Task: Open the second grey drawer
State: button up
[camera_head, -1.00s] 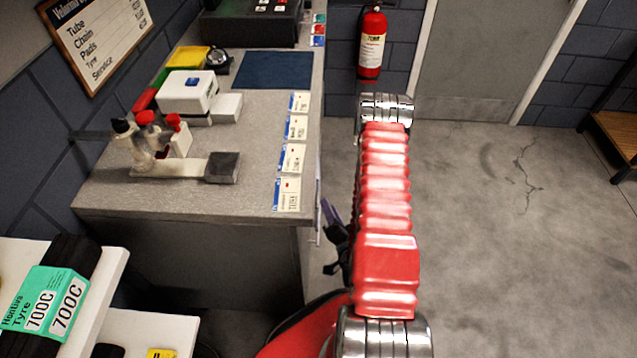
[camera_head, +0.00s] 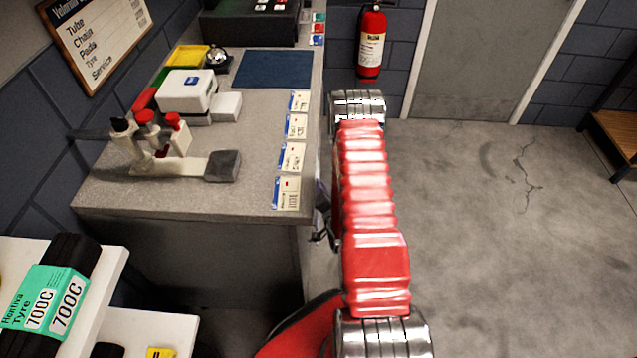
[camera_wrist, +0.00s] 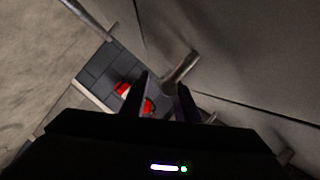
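The bench's grey drawer fronts (camera_wrist: 245,50) fill the right of the wrist view, with a dark seam between them. A metal bar handle (camera_wrist: 180,68) stands out from a front, just beyond my fingertips and nearer the right finger. I cannot tell which drawer in the stack it belongs to. Another bar handle (camera_wrist: 88,18) shows at the upper left. My gripper (camera_wrist: 163,88) is open and empty, its two dark fingers apart. In the head view my gripper (camera_head: 322,225) is partly hidden beside the bench's right side; the drawer fronts are hidden there.
A red fire extinguisher (camera_head: 371,42) hangs on the back wall. A shelf with a tyre (camera_head: 70,265) stands front left. The floor (camera_head: 490,230) to the right is clear.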

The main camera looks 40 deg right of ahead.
jog(key=shift+w+d+f, duration=0.1)
jog(key=shift+w+d, duration=0.1)
jog(key=shift+w, duration=0.35)
jog(key=shift+c, duration=0.5)
jog(key=c, duration=0.6)
grip_shut()
jog(key=shift+d, duration=0.1)
